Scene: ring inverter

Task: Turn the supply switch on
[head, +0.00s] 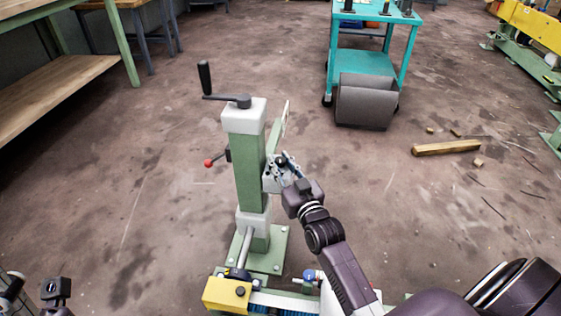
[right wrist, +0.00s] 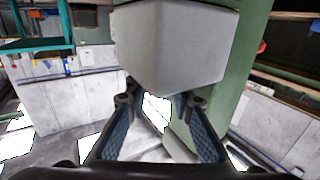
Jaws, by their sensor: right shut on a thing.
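A green column (head: 249,170) with grey blocks and a black crank on top stands on a green base. My right gripper (head: 277,172) is at the right side of this column, at mid height. In the right wrist view a grey box (right wrist: 175,45) sits against the green column and fills the upper middle. The fingers of my right gripper (right wrist: 158,108) reach toward the lower edge of this box, with a gap showing between them. They are shut on a part that looks like the supply switch, mostly hidden. Part of my left arm (head: 55,290) shows at the bottom left; its fingers are unclear.
A red-knobbed lever (head: 210,162) sticks out left of the column. A yellow box (head: 227,293) is at its foot. A teal trolley (head: 370,57) and a dark grey bin (head: 366,103) stand behind; a wooden beam (head: 446,148) lies on the floor.

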